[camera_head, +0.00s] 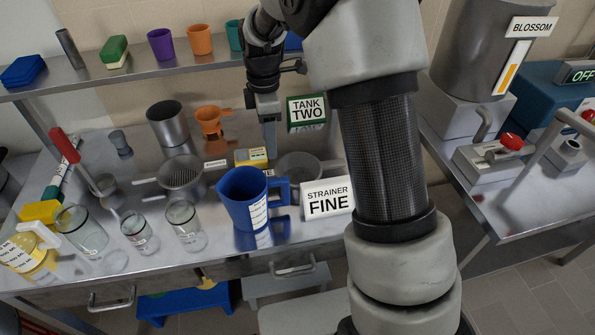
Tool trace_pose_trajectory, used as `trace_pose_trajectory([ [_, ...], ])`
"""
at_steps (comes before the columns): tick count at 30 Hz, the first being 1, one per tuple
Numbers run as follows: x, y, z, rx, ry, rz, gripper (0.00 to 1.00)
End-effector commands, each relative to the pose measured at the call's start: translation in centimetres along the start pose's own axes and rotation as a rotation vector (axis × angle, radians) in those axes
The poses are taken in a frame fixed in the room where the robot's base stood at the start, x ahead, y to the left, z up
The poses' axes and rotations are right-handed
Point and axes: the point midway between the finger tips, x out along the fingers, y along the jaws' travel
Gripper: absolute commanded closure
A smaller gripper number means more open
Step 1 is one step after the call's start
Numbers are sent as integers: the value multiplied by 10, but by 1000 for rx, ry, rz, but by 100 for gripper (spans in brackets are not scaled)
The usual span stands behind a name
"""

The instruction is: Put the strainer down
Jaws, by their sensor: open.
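A metal strainer (182,173) with a perforated bowl and a handle to the left rests on the steel bench, left of the blue jug. A second round, strainer-like piece (298,164) sits behind the "STRAINER FINE" sign (328,197), partly hidden by the jug and sign. My gripper (270,148) points down over the bench, above and just left of this second piece, near a small yellow box (251,157). The gripper is open, with nothing seen between its fingers. Its fingers overlap in this view, so the gap to the strainer piece is unclear.
The blue jug (242,198) stands at front centre. Glass jars (185,226) line the front left. A metal cup (168,124), orange funnel (211,121) and "TANK TWO" sign (306,112) stand behind. An upper shelf (130,74) with cups runs above. My arm hides the bench's right end.

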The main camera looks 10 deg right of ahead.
Motion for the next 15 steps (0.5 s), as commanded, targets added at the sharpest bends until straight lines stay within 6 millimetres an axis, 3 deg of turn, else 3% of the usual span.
trace_pose_trajectory([
  [1,13,-1,0,-1,-1,-4,56],
  [6,41,-1,0,-1,-1,-2,56],
  [15,65,-2,1,0,-1,-3,56],
])
